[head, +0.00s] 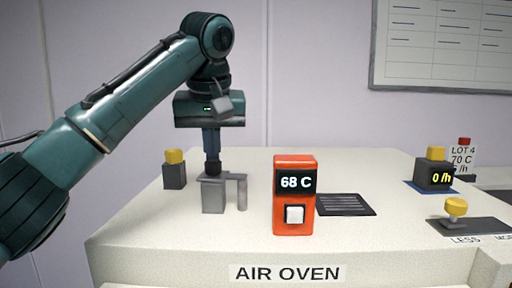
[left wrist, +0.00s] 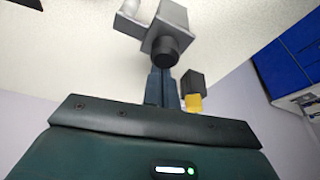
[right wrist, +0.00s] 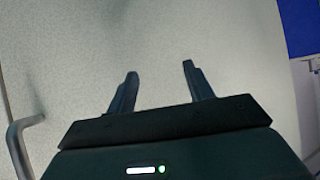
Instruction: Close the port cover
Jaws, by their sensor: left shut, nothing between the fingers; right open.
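A grey bracket-like fitting (head: 213,196) with a black knob (head: 213,168) stands on the white air oven's top; I take it to be the port cover, though its hinge and the port do not show clearly. My left gripper (head: 212,152) points down, shut and empty, right at the black knob. My right gripper (right wrist: 158,75) is open and empty over a pale surface, and is outside the head view.
An orange 68 C display (head: 294,205) stands right of the fitting, beside a dark vent grille (head: 345,204). A yellow-topped post (head: 174,170) is to the left. Yellow knobs (head: 456,208) and a 0 /h block (head: 436,172) are at the right. A grey bent handle (right wrist: 22,135) is near my right gripper.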

